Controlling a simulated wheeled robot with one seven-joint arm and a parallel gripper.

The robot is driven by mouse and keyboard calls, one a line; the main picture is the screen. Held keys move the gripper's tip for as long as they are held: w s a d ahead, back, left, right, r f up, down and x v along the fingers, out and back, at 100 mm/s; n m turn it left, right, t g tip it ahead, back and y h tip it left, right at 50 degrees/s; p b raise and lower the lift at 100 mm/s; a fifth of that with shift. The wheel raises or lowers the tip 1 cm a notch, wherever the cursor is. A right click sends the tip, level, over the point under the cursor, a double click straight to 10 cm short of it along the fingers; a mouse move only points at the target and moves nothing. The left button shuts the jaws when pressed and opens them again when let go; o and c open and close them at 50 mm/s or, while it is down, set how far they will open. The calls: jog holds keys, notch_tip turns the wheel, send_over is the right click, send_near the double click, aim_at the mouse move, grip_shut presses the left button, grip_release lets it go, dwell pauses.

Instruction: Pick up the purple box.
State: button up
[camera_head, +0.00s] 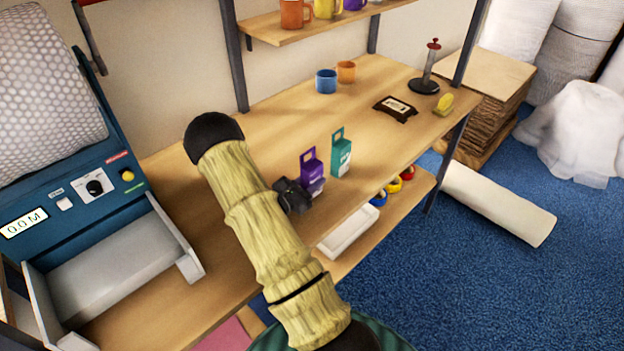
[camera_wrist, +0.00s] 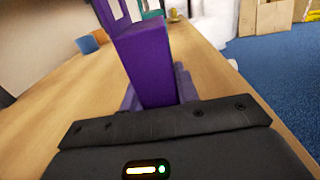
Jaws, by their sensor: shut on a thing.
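The purple box (camera_head: 311,168) stands upright near the front edge of the wooden table (camera_head: 270,135), with a hang tab on its top. In the wrist view the purple box (camera_wrist: 150,62) rises between the fingers of my gripper (camera_wrist: 158,88). In the head view my gripper (camera_head: 304,192) reaches it from the left and is shut on its lower part. The box's lower end is partly hidden by the gripper. I cannot tell whether its base is clear of the table.
A teal box (camera_head: 341,158) stands just right of the purple box. Blue (camera_head: 326,81) and orange (camera_head: 346,71) mugs, a brown packet (camera_head: 396,109) and a stamp-like tool (camera_head: 425,82) are farther back. A blue machine (camera_head: 75,190) is at left. A lower shelf holds a white tray (camera_head: 348,232).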

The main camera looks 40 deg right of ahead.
aim_at(312, 165)
notch_tip(312, 165, up, 10)
jog(key=shift+r+b, duration=0.1)
jog(key=shift+b, duration=0.2)
dwell(0.4)
dwell(0.5)
jog(key=shift+s, duration=0.1)
dwell(0.6)
